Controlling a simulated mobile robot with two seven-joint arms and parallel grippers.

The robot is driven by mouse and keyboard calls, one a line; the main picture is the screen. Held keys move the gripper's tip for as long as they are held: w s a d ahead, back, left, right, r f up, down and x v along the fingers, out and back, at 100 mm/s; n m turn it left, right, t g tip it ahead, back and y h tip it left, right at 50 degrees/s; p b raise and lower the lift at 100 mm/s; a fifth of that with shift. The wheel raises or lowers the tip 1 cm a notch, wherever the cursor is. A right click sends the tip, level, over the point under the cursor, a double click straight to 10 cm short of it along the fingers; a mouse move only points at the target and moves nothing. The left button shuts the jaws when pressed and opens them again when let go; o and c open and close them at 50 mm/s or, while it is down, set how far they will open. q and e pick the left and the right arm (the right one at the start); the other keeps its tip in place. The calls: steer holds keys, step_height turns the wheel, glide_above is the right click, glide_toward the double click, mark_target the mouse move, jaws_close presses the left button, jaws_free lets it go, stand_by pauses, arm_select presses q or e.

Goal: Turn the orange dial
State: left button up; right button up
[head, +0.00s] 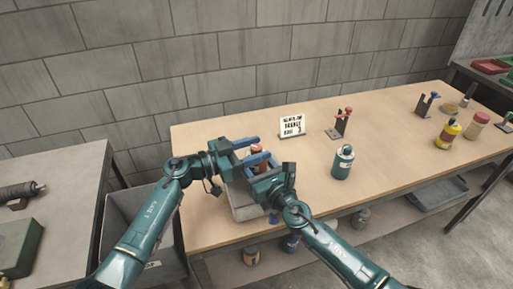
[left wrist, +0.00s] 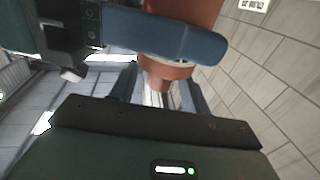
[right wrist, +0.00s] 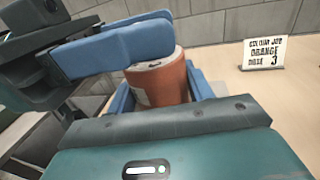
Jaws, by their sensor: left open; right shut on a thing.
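An orange cylinder (head: 256,149), which looks like the dial part, is mostly hidden by my grippers in the head view. In the right wrist view the orange cylinder (right wrist: 158,82) has a pale top face and a light patch on its side. My right gripper (head: 261,162) is shut on it, with blue fingers on either side. In the left wrist view the orange body (left wrist: 185,14) narrows to a smaller lower end (left wrist: 160,78). My left gripper (head: 254,148) is open close beside it. I cannot tell whether its fingers touch the orange part.
A pale box (head: 246,211) sits under my grippers at the table edge. A sign (head: 292,126) reads "COLOUR JOB ORANGE DOSE 3". A teal bottle (head: 343,163) and a stand with red parts (head: 341,122) stand to the right. Yellow bottle (head: 448,133) is further right. The middle wooden tabletop (head: 390,130) is clear.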

arm_select(q)
steer(key=shift+w+d, duration=0.15)
steer(key=shift+d, duration=0.2)
steer(key=shift+c, duration=0.4)
steer(key=c, duration=0.9)
steer(key=shift+t, duration=0.3)
